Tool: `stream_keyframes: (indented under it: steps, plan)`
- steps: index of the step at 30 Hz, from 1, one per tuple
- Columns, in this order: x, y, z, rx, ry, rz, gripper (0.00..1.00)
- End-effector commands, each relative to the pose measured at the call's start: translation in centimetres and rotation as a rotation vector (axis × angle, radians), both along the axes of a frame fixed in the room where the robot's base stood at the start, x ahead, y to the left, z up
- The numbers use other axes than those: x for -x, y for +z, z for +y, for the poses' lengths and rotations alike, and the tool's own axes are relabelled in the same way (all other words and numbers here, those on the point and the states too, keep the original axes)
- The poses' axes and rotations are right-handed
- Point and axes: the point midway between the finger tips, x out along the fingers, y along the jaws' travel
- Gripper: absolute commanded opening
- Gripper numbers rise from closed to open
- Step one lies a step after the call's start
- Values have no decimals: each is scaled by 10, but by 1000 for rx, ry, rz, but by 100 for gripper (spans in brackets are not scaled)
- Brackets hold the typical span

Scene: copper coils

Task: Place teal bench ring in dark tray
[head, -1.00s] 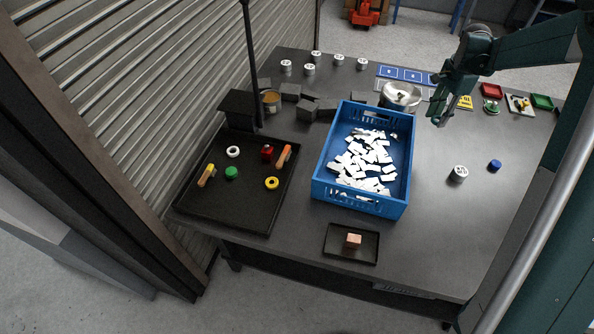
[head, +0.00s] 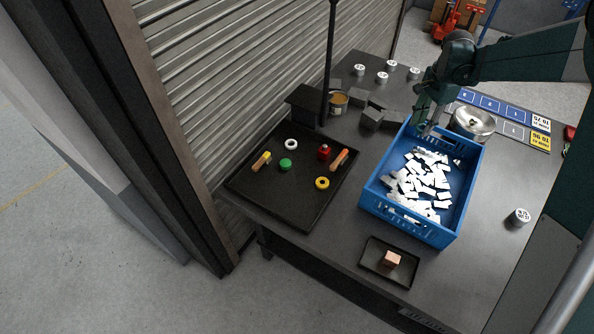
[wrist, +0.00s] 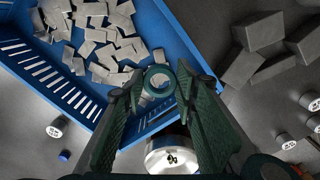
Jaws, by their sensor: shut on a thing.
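My gripper (head: 428,130) is above the far edge of the blue crate in the head view. In the wrist view, my gripper (wrist: 158,88) is shut on the small teal ring (wrist: 159,81), which sits between the fingertips with its hole showing. In the head view I cannot make the ring out. A large dark tray (head: 306,216) lies at the left of the table, away from my gripper. It holds a white ring, a green round piece, a yellow ring, a red piece and orange and yellow pieces. A smaller dark tray (head: 373,264) at the front holds a copper-coloured block.
The blue crate (head: 405,225) with many white pieces stands between my gripper and the small tray. Dark grey blocks (head: 372,119), a tin (head: 338,101) and a metal pot (head: 473,122) stand behind. The large tray has bare floor near its front.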

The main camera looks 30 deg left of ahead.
Motion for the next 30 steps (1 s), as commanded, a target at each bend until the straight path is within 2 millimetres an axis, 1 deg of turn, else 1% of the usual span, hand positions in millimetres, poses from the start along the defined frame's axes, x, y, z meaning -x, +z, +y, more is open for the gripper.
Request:
stream_keyframes:
  steps: [1,3,11,15,17,21,26,30]
  plan:
    - [6,0,16,0,21,0,15]
    - [13,0,37,0,46,0,15]
    - [44,0,110,0,143,0,15]
    - [64,0,149,0,195,0,15]
    - [73,0,165,0,217,0,15]
    - [96,0,202,0,269,0,15]
    - [123,0,243,0,329,0,15]
    - [149,0,277,0,380,0,15]
